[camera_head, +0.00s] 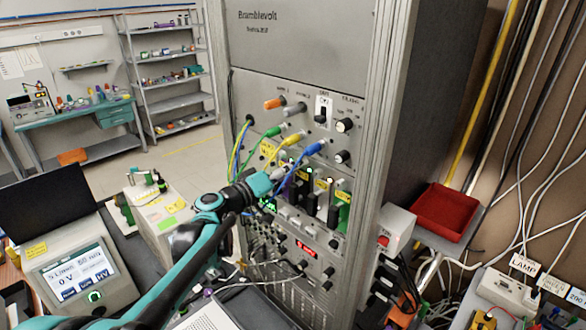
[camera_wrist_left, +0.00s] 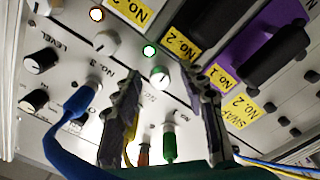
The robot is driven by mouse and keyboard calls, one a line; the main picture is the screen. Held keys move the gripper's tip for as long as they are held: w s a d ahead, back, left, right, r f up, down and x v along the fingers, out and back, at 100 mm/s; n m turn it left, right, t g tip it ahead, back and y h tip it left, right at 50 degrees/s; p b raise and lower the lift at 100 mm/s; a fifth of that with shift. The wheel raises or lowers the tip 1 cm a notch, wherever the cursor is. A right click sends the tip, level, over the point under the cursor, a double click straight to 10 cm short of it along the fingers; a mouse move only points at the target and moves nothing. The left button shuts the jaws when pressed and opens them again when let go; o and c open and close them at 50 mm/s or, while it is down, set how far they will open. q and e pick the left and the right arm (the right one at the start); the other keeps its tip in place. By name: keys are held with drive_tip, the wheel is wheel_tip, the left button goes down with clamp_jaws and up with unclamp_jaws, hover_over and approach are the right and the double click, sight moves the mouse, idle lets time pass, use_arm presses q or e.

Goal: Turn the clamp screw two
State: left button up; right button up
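My left gripper (camera_head: 272,192) is at the front of the instrument rack, near the row of slotted modules. In the left wrist view its two fingers (camera_wrist_left: 162,82) are open and apart. A small pale round knob (camera_wrist_left: 160,76) with a green mark shows between the fingertips, beside a lit green lamp (camera_wrist_left: 149,51). A yellow NO. 2 label (camera_wrist_left: 179,45) is just above it; I take this knob for clamp screw two. Contact between fingers and knob cannot be told. In the head view the gripper hides the knob. My right gripper is not in view.
A blue plug with its cable (camera_wrist_left: 88,97) and a green plug (camera_wrist_left: 169,142) are close to the fingers. A purple module (camera_wrist_left: 246,55) is to the right. In the head view, yellow (camera_head: 290,139) and blue (camera_head: 314,148) plugs stick out above the gripper. A red tray (camera_head: 445,211) stands right.

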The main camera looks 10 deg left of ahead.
use_arm(q)
drive_tip(key=v, duration=1.2)
